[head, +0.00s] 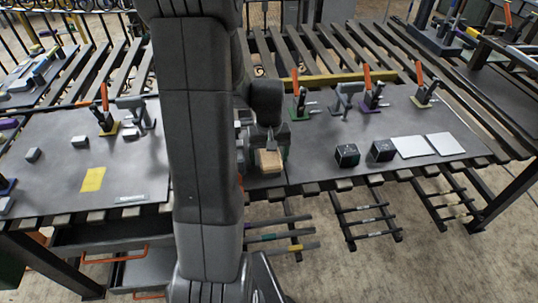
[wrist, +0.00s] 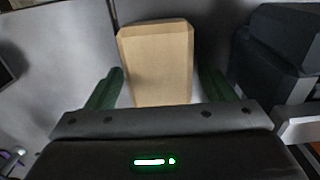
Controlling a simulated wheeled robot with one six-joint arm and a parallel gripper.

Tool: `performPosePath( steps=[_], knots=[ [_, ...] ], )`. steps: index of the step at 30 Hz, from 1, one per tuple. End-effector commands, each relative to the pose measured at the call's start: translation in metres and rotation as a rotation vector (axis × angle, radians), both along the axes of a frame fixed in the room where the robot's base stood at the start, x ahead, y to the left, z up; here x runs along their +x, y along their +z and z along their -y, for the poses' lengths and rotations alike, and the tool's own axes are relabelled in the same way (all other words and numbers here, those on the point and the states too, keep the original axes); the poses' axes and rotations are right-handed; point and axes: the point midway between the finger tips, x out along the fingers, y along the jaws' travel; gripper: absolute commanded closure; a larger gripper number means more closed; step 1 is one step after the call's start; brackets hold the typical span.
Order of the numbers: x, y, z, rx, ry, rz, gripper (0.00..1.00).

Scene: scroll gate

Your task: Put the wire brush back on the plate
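A tan wooden block (head: 269,161), which I take to be the wire brush, is at the front of the grey work surface beside my arm. No bristles show. It also shows in the wrist view (wrist: 158,60), between my gripper's two green fingers (wrist: 162,82). The left finger is close to its side; a thin gap shows at the right finger. My gripper (head: 268,146) is open around the block, and its fingertips are hard to see in the head view. Flat pale plates (head: 412,146) and (head: 445,144) lie at the right; I cannot tell which plate is the brush's.
Two dark cubes (head: 347,155) and (head: 382,151) stand right of the block. Orange-handled clamps (head: 374,90) stand along the back. A yellow plate (head: 93,179) lies at the left. A dark body (wrist: 275,60) is close to the right finger. My arm hides the middle.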

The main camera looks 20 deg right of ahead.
Motion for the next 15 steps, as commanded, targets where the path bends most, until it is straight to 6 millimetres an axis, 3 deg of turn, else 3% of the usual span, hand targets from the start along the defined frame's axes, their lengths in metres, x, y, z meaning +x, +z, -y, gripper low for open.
performPosePath(
  steps=[9,15],
  knots=[
    [0.0,0.007,0.0,0.0,0.0,0.002,0.24],
    [0.0,0.038,0.0,-0.002,0.0,0.005,0.24]
  ],
)
